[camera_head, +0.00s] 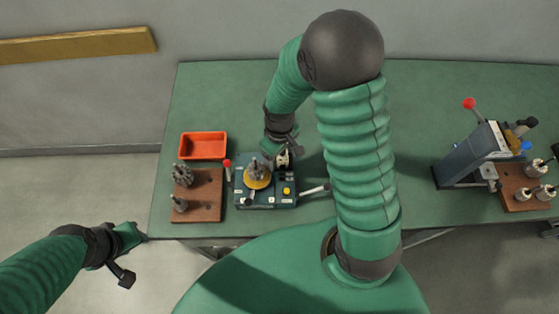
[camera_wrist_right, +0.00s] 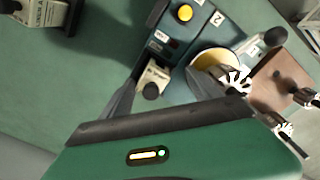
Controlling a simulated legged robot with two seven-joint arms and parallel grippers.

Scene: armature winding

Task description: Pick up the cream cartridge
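The cream cartridge (camera_wrist_right: 154,78) sits at the edge of the blue-grey winding machine (camera_wrist_right: 187,50) in the right wrist view, with small print on its face and a grey knob at its lower end. In the head view a small cream piece (camera_head: 283,158) shows at the machine's back edge, partly covered by my right gripper (camera_head: 277,152). In the wrist view my right gripper (camera_wrist_right: 163,76) is open, its fingers spread with the cartridge between them and a gap on the right side. My left gripper (camera_head: 129,235) hangs off the table's left side; its fingers are too small to judge.
A wooden block with metal armatures (camera_head: 212,197) and an orange tray (camera_head: 203,146) stand left of the machine. A red-knobbed lever (camera_head: 228,165) and a white-handled lever (camera_head: 314,190) stick out from it. A grey press (camera_head: 470,158) stands far right. The green table (camera_head: 425,100) between is mostly clear.

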